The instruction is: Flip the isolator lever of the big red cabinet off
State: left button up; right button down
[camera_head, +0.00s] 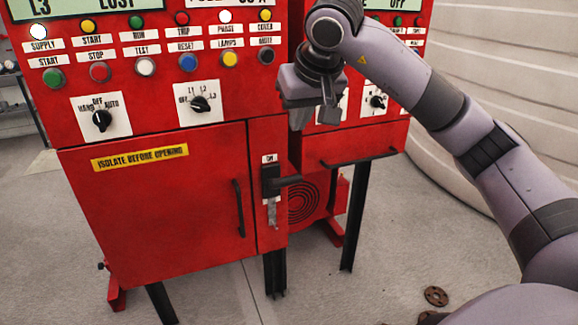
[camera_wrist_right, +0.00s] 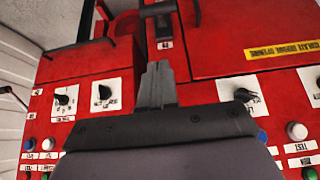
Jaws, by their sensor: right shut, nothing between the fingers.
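The big red cabinet (camera_head: 150,215) stands at the left and centre of the head view. Its isolator lever (camera_head: 285,181) is a black handle on the narrow panel right of the door, at the upper end of a grey plate, just below a white ON label (camera_head: 269,158). My right gripper (camera_head: 301,117) is above and slightly right of the lever in the head view, apart from it, shut and empty. In the right wrist view its fingers (camera_wrist_right: 157,84) point towards the black lever (camera_wrist_right: 157,9) at the top edge. My left gripper is not in view.
The selector knobs (camera_head: 200,104) and rows of buttons and lamps are close to my right gripper's height. A smaller red cabinet (camera_head: 350,142) with a black handle stands at the right. A black door handle (camera_head: 239,208) sits left of the lever. Grey floor lies below.

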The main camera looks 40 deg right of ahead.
send_over(288, 177)
jog(key=f, duration=0.8)
jog(key=shift+s+f, duration=0.2)
notch_tip(288, 177, down, 2)
jog(key=shift+f+b, duration=0.2)
jog(key=shift+b, duration=0.1)
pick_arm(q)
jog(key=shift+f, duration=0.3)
pick_arm(e)
jog(key=shift+s+a+f, duration=0.1)
jog(key=shift+s+f, duration=0.2)
jog(key=shift+f, duration=0.55)
pick_arm(q)
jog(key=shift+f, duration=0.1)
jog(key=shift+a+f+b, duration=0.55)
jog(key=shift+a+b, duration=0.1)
jog(key=shift+b, duration=0.35)
pick_arm(e)
jog(key=shift+s+f+t, duration=0.3)
jog(key=shift+s+f, duration=0.05)
jog(key=shift+f, duration=0.05)
